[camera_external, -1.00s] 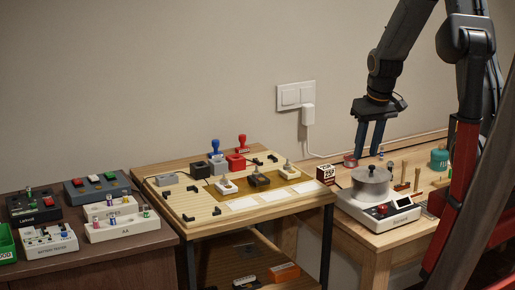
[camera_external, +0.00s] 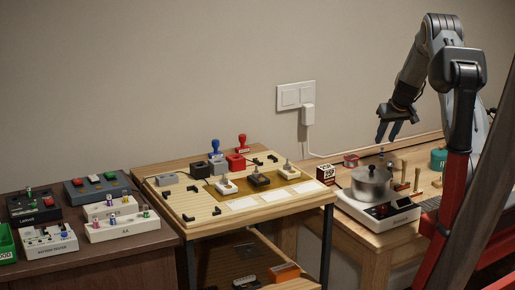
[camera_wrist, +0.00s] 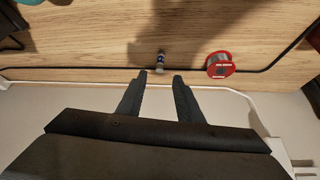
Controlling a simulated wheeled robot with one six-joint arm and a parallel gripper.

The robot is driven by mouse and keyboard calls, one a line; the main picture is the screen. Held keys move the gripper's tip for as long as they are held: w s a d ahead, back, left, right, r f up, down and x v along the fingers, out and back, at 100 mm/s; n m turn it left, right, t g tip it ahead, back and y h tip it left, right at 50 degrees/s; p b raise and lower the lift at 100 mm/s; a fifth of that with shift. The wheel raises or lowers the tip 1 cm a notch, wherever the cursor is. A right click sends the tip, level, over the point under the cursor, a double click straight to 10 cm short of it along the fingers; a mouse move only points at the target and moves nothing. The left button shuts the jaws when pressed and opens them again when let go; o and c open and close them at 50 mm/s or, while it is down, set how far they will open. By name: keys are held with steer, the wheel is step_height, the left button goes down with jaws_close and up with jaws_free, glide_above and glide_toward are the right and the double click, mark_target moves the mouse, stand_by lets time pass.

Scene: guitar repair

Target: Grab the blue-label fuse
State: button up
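A small upright cylinder with a blue band (camera_wrist: 160,62) stands on the wooden table in the wrist view, just past my fingertips; it looks like the blue-label fuse, though no label text is readable. It shows as a tiny blue-topped piece (camera_external: 381,153) in the external view. My gripper (camera_wrist: 161,75) is open and empty, its two dark fingers spread on either side of the line toward the cylinder. In the external view my gripper (camera_external: 387,140) hangs above the back of the right table, near the wall.
A red-rimmed spool (camera_wrist: 220,64) stands right of the cylinder. A dark cable (camera_wrist: 100,68) runs along the table. A metal pot (camera_external: 371,185) on a white scale, wooden pegs (camera_external: 404,171) and a teal container (camera_external: 438,159) stand nearby. A white plug (camera_external: 308,114) is on the wall.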

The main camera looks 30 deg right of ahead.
mark_target(382, 147)
steer(key=shift+p+x, duration=0.85)
steer(key=shift+x, duration=2.2)
steer(key=shift+s, duration=0.25)
steer(key=shift+c, duration=0.5)
jaws_close()
